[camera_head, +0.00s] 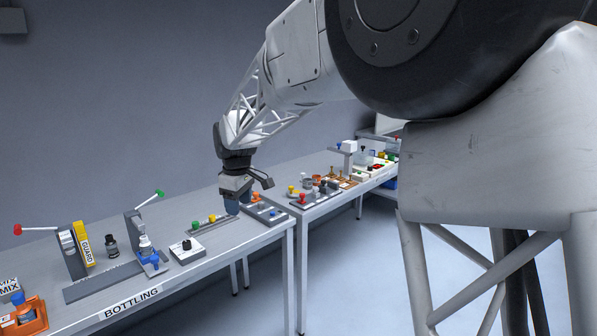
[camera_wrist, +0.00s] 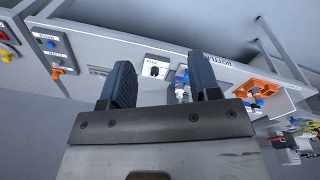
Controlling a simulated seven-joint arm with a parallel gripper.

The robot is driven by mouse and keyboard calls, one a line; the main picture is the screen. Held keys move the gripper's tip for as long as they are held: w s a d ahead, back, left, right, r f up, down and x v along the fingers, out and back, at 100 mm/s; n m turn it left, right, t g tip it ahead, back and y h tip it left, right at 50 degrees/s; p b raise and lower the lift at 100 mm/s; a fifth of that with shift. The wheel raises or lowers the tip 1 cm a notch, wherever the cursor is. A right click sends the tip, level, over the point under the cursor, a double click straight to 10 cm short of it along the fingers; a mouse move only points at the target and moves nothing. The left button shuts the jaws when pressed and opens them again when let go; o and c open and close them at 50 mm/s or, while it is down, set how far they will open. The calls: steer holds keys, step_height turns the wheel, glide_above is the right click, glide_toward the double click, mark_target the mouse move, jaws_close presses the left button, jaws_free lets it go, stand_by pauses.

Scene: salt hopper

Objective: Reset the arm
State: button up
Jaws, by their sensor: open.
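My gripper (camera_head: 238,200) hangs from my arm over the right end of the grey bench labelled BOTTLING (camera_head: 130,302). Beyond the fingers the bench (camera_wrist: 145,62) lies tilted across the picture. Whether the fingertips touch anything on the bench cannot be told from the head view.
A white box with a black knob (camera_head: 187,250) stands left of my gripper. A dark panel (camera_head: 264,213) lies to its right. Farther left are a red-knobbed lever (camera_head: 18,229), a green-knobbed lever (camera_head: 160,193), a yellow guard (camera_head: 84,243) and an orange holder (camera_head: 28,318). A second bench stands behind right.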

steer(key=s+d+r+m, duration=0.2)
steer(key=s+d+m, duration=0.1)
steer(key=s+d, duration=0.75)
steer(key=s+d+r+m, duration=0.2)
steer(key=s+d+m, duration=0.2)
steer(key=s+d, duration=0.65)
steer(key=s+d+f+m, duration=0.3)
steer(key=s+d, duration=0.4)
steer(key=s, duration=0.4)
steer(key=s+d+f+m+t, duration=0.1)
steer(key=s+d+f+m, duration=0.3)
steer(key=s, duration=0.7)
steer(key=shift+d+f+t, duration=0.2)
steer(key=shift+d+t, duration=0.1)
steer(key=shift+d, duration=1.05)
steer(key=shift+h, duration=0.3)
